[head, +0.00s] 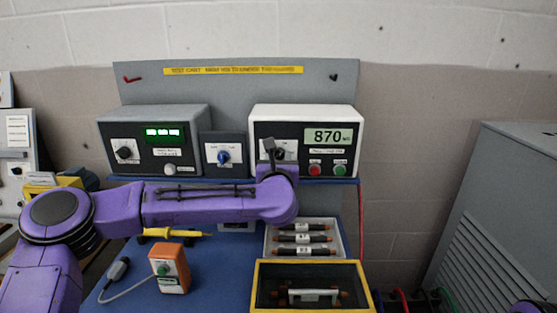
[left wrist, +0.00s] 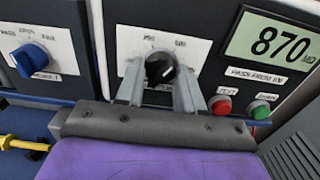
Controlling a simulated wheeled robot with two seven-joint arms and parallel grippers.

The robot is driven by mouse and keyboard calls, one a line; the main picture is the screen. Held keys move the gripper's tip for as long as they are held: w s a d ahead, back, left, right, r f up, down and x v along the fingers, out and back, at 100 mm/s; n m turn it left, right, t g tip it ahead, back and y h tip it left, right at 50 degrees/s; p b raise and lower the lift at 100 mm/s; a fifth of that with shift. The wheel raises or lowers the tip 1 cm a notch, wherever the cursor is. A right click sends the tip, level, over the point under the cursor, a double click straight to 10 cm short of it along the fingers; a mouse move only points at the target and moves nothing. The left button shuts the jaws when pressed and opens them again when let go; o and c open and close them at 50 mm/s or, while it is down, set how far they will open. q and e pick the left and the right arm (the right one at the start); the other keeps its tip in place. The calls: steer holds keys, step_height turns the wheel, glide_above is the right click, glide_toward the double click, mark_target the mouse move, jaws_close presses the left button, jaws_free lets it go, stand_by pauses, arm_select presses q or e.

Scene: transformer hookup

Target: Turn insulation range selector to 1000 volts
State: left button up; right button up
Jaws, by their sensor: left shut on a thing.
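The insulation tester (head: 304,113) is the right-hand instrument on the shelf, a white and black box with a display reading 870. Its black selector knob (left wrist: 160,68) sits on a white scale plate (left wrist: 190,47), and a pale mark shows on the knob's face. The scale figures are too blurred to read surely. My left gripper (head: 272,150) reaches the knob from the front; in the left wrist view its two grey fingers (left wrist: 160,80) stand either side of the knob, shut on it. In the head view the gripper partly hides the knob. My right gripper is out of view.
Right of the knob are a red button (left wrist: 221,105) and a green button (left wrist: 260,109). A blue knob (head: 223,156) is on the middle panel, and another instrument (head: 155,140) stands left. Below are a tray of fuses (head: 346,245), a yellow-rimmed box (head: 256,290) and an orange device (head: 169,268).

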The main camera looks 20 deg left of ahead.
arm_select(q)
steer(key=m+b, duration=0.1)
steer(key=m, duration=0.4)
steer(key=shift+m+b, duration=0.3)
steer(key=shift+b, duration=0.05)
steer(key=m, duration=0.3)
steer(key=shift+r, duration=0.15)
steer(key=shift+m, duration=1.7)
steer(key=o, duration=1)
steer(key=shift+o, duration=0.2)
